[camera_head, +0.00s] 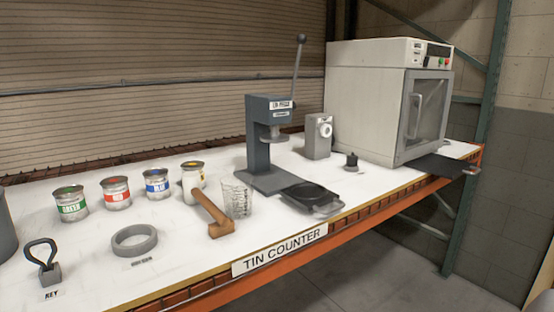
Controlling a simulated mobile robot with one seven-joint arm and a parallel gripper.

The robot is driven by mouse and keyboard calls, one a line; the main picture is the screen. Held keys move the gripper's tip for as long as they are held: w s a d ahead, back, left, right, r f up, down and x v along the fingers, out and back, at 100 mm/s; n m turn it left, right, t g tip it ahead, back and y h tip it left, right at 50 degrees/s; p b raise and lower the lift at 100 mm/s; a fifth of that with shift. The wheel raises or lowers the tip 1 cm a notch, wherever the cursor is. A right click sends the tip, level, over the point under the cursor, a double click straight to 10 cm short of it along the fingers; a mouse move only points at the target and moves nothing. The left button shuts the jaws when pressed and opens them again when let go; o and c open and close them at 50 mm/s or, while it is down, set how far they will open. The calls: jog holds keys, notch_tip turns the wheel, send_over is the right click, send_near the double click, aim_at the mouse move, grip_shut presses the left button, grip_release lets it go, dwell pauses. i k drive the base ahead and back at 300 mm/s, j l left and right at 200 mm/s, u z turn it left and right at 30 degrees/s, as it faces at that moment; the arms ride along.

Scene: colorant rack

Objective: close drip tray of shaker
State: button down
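The shaker is a large cream cabinet (370,100) with a windowed door at the back right of the counter. Its door looks shut and carries a pale vertical handle (414,117). The drip tray (438,166) is a flat dark plate sticking out from under the shaker's door side, toward the counter's right front edge. A small light handle (471,171) is at its outer end. The tray stands open. My gripper is not in view.
Left of the shaker stand a small dark knob-topped item (352,162), a grey box with a dial (319,136) and a lever press (262,140) with its own black tray (312,198). Several paint tins, a mallet (213,213) and a glass (237,196) lie farther left. The aisle in front is clear.

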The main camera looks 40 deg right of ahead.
aim_at(449, 168)
jog(key=z, duration=2.05)
jog(key=i+j+z, duration=0.1)
jog(key=i+j+u, duration=0.1)
jog(key=i+j, duration=0.15)
jog(key=i, duration=0.25)
jog(key=i+j+u, duration=0.1)
jog(key=i, duration=0.4)
jog(key=j, duration=0.1)
